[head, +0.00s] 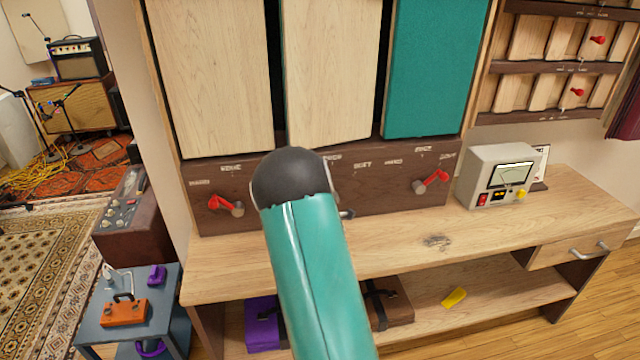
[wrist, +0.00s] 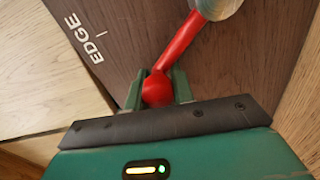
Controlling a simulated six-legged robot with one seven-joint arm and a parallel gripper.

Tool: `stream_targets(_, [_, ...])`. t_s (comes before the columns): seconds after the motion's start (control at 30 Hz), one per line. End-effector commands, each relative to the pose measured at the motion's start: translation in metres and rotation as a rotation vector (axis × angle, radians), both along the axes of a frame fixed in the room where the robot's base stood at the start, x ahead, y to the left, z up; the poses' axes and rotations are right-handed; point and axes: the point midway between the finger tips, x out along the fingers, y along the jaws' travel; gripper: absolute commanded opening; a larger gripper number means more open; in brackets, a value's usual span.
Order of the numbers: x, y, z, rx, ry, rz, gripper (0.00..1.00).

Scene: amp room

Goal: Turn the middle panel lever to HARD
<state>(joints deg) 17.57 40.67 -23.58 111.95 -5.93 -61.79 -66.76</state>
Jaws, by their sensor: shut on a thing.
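My gripper (wrist: 157,92) is shut on the red knob of a lever (wrist: 185,48) in the wrist view. The lever runs from the knob up to a grey metal hub (wrist: 218,6) at the top edge. A white label EDGE (wrist: 88,42) with a tick mark stands on the dark board beside it; no HARD label shows there. In the head view my arm covers the middle lever and my gripper. The middle panel (head: 330,70) is pale wood. The dark lever board (head: 380,205) runs below the panels with small white labels, some too small to read.
A left red lever (head: 225,205) and a right red lever (head: 432,182) flank my arm. A teal panel (head: 430,70) hangs at right. A meter box (head: 497,178) stands on the wooden bench (head: 400,248). A purple case (head: 262,322) and brown case (head: 392,305) sit on the shelf below.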

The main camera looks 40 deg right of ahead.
Motion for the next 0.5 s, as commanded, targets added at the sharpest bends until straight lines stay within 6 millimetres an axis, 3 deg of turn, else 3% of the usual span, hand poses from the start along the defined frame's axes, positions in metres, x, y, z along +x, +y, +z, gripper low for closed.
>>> stream_targets(0.1, [-0.0052, -0.0039, -0.0100, -0.038, 0.043, -0.017, 0.00])
stream_targets(0.5, [-0.0047, -0.0034, -0.0121, -0.088, 0.069, -0.022, 0.00])
